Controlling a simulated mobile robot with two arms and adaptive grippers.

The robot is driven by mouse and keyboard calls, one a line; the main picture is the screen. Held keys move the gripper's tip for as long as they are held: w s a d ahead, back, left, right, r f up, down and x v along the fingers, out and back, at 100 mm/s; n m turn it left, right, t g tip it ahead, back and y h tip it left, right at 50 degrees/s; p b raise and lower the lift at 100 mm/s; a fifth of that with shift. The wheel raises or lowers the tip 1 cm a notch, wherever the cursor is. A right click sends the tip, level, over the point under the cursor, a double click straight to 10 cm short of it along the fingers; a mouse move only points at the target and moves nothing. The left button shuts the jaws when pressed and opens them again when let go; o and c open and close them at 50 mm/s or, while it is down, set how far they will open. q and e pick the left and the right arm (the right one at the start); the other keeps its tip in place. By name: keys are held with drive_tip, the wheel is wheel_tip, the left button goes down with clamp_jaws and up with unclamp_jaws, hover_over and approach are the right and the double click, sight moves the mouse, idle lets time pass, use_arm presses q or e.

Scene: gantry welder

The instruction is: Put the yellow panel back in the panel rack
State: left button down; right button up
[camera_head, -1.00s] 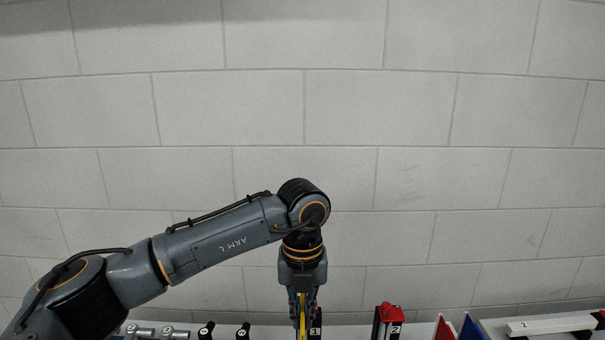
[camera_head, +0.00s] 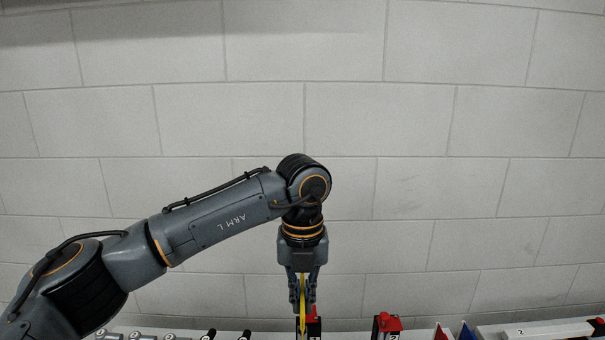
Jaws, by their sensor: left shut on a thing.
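My left gripper (camera_head: 303,305) points straight down near the bottom middle of the head view. It is shut on the yellow panel (camera_head: 302,288), which shows edge-on as a thin upright strip between the fingers. The panel's lower end is cut off by the bottom edge of the picture. A black and red block (camera_head: 314,328) stands just right of and behind the gripper; its lower part is out of view. I cannot tell whether it belongs to the panel rack. My right gripper is not in view.
A red-topped block marked 2 (camera_head: 387,324) stands to the right. Beyond it are a red piece (camera_head: 442,332), a blue piece (camera_head: 467,331) and a long white bar (camera_head: 550,329). Grey cylindrical parts (camera_head: 140,335) and black knobs (camera_head: 208,335) line the bottom left. A block wall closes the back.

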use_arm(q)
drive_tip(key=shift+r+p, duration=1)
drive_tip(key=shift+r, duration=1.35)
